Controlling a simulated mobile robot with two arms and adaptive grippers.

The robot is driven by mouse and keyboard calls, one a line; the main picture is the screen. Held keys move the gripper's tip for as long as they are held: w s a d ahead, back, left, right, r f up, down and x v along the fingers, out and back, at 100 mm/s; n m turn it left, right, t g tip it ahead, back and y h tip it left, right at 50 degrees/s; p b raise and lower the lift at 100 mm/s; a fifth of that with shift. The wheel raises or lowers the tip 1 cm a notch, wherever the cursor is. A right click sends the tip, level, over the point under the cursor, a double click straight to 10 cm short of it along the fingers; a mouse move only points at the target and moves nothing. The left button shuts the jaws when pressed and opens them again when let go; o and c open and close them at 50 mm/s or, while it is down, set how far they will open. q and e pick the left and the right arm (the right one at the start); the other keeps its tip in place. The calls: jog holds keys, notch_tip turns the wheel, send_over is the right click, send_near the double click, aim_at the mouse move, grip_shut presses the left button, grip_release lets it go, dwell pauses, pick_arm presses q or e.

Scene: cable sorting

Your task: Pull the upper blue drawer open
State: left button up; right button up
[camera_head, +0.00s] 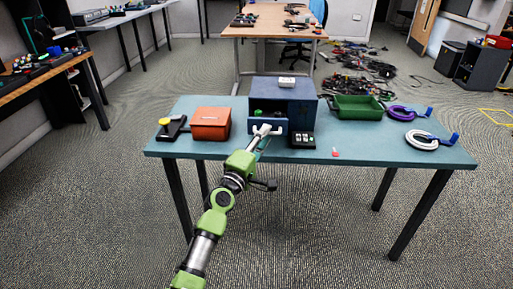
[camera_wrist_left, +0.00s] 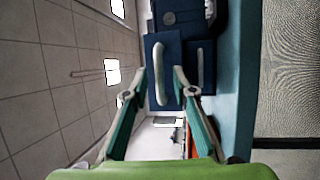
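The blue drawer cabinet (camera_head: 300,92) stands on the teal table. Its upper drawer (camera_head: 253,126) sticks out toward me, and green and dark items show inside it. In the left wrist view, which is turned sideways, the upper drawer front (camera_wrist_left: 172,43) carries a pale handle (camera_wrist_left: 160,78). The lower drawer (camera_wrist_left: 207,75) sits to its right in that view and looks set further back. My left gripper (camera_head: 264,131) is at the upper drawer front. Its fingertips (camera_wrist_left: 163,71) are spread, one either side of the handle; contact is unclear. My right gripper does not show.
An orange box (camera_head: 210,123) and a yellow-topped device (camera_head: 172,127) stand left of the cabinet. A switch box (camera_head: 303,140) is close to the right of the drawer. A green tray (camera_head: 358,107), purple cable (camera_head: 402,113) and white cable (camera_head: 421,140) lie further right. The front right tabletop is mostly clear.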

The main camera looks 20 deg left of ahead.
pick_arm(q)
jog(key=s+a+f, duration=0.1)
jog(key=s+f, duration=0.1)
jog(key=s, duration=0.9)
jog(key=shift+a, duration=0.2)
jog(key=shift+s, duration=0.1)
